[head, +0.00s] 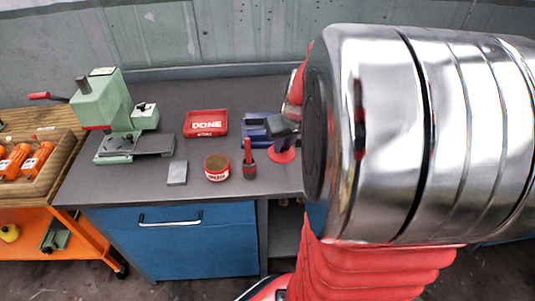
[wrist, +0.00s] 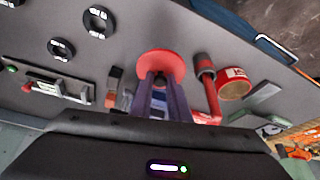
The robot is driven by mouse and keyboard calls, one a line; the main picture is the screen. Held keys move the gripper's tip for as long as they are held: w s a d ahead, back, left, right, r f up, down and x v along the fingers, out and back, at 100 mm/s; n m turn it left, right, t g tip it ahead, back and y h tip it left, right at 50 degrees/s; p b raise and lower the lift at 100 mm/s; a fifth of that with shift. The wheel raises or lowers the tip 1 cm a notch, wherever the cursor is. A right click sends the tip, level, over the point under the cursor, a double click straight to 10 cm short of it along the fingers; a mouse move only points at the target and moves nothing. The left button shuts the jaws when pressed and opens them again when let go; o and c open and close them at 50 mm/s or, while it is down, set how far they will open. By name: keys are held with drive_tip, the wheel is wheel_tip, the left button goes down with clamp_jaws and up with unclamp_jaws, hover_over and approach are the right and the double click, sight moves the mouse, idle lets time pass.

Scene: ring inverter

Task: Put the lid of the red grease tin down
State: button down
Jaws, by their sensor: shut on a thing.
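The red grease tin (head: 217,169) stands open on the grey bench, its brown inside showing. It also shows in the wrist view (wrist: 235,87). Its lid is a red disc (head: 283,156), to the right of the tin and apart from it. In the wrist view my gripper (wrist: 163,79) is shut on the lid (wrist: 160,62), with the disc at the fingertips. In the head view my arm hides much of the gripper. I cannot tell whether the lid touches the bench.
A dark pot with a red-handled brush (head: 249,168) stands between tin and lid. Behind are a blue fixture (head: 256,130) and a red DONE tray (head: 207,124). A grey plate (head: 177,173) and green press (head: 118,108) are left. Black rings (wrist: 98,22) lie apart in the wrist view.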

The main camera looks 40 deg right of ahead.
sight(283, 154)
drive_tip(key=shift+f, duration=2.35)
drive_tip(key=shift+f, duration=1.85)
drive_tip(key=shift+f, duration=0.1)
drive_tip(key=c, duration=1.7)
unclamp_jaws()
drive_tip(key=shift+o, duration=0.2)
drive_tip(key=v, duration=1.2)
drive_tip(key=shift+s+a, duration=0.1)
